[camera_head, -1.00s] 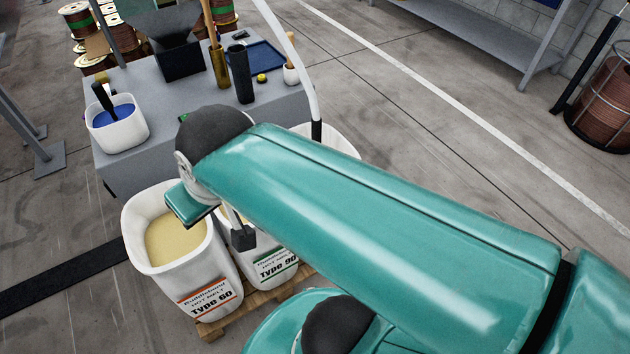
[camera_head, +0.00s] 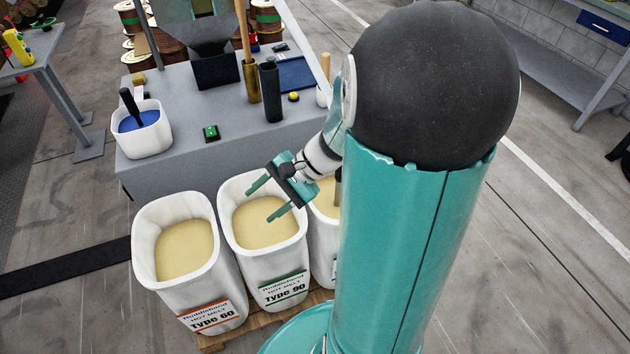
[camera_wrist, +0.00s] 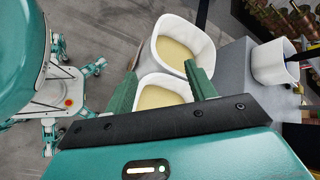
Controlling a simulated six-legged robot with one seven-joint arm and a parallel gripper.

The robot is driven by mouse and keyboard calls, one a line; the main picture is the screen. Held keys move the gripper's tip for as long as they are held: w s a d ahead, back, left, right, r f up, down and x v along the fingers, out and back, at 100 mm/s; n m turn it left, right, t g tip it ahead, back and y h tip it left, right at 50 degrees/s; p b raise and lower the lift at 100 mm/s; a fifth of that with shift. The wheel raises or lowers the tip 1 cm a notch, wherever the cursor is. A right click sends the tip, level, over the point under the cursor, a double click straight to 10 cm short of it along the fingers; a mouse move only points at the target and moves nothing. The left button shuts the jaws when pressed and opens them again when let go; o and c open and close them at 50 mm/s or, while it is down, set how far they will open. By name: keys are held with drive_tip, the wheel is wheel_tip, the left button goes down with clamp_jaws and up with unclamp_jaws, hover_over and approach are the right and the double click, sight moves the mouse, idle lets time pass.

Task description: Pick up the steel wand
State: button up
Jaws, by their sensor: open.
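A long pale rod (camera_head: 303,43), which looks like the steel wand, slants down past the right side of the grey bench. My arm hides its middle. A dark end that may belong to it shows in the third bin (camera_head: 322,232), partly behind my arm. My gripper (camera_head: 262,205) is open and empty above the Type 90 bin (camera_head: 268,262), left of the rod and apart from it. In the wrist view, my gripper's two green fingers (camera_wrist: 160,72) are spread with bins beyond them. I cannot make out the wand there.
The Type 60 bin (camera_head: 190,300) stands at the left on a pallet. The grey bench (camera_head: 185,90) behind carries a white tub (camera_head: 144,141), a black cylinder (camera_head: 270,92), a brass pot (camera_head: 252,82) and a blue tray (camera_head: 297,73). Open floor lies right.

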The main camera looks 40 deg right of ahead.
drive_tip(key=w+d+f+m+t, duration=0.1)
drive_tip(key=d+f+m+t, duration=0.3)
drive_tip(key=d+m, duration=0.25)
drive_tip(key=w+d+f+m+t, duration=0.2)
drive_tip(key=d+f+m+t, duration=0.1)
drive_tip(key=d+m+t, duration=0.3)
drive_tip(key=s+d+f+m+t+h, duration=0.1)
drive_tip(key=s+d+f+m+h, duration=0.1)
drive_tip(key=d+f+m+h, duration=0.1)
drive_tip(key=s+d+f+m+t+h, duration=0.1)
drive_tip(key=s+d+f+m+h, duration=0.1)
drive_tip(key=d, duration=0.6)
drive_tip(key=s+d+f+m+t+h, duration=0.1)
drive_tip(key=s+d+f+m+h, duration=0.2)
drive_tip(key=d+f+m+h, duration=0.2)
drive_tip(key=shift+s+d+m+t+h, duration=0.1)
drive_tip(key=shift+d+m+t+h, duration=0.15)
drive_tip(key=shift+m+h, duration=0.55)
drive_tip(key=shift+h, duration=0.3)
drive_tip(key=w, duration=0.4)
drive_tip(key=w+d, duration=0.1)
drive_tip(key=w, duration=0.4)
drive_tip(key=w+d, duration=0.1)
drive_tip(key=w, duration=0.3)
drive_tip(key=shift+w+d+f, duration=0.1)
drive_tip(key=shift+w+d, duration=0.05)
drive_tip(key=shift+w, duration=0.05)
clamp_jaws()
